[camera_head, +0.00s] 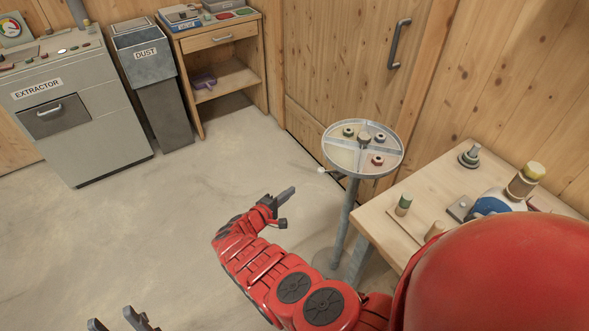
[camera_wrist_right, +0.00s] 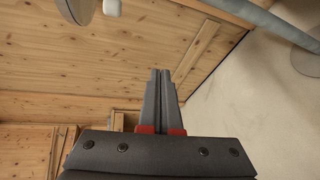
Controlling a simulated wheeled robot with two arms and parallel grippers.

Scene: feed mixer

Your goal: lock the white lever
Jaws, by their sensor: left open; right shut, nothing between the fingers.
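The white lever (camera_head: 321,170) is a small light knob on a short arm. It sticks out to the left just under the round divided tray on a grey post. What seems to be its white end (camera_wrist_right: 112,7) shows at the top edge of the right wrist view. My right gripper (camera_head: 289,193) is shut and empty, left of and lower in the picture than the lever, apart from it. Its closed fingers (camera_wrist_right: 161,76) touch nothing in the right wrist view. My left gripper (camera_head: 118,320) is open and empty at the bottom edge of the head view.
The round tray (camera_head: 342,160) holds several small ring-like parts. A wooden table (camera_head: 400,232) with bottles stands to its right. A wooden door (camera_head: 345,70) is behind. The extractor (camera_head: 105,125), dust bin (camera_head: 165,115) and shelf (camera_head: 215,75) stand at the back left. The floor between is clear.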

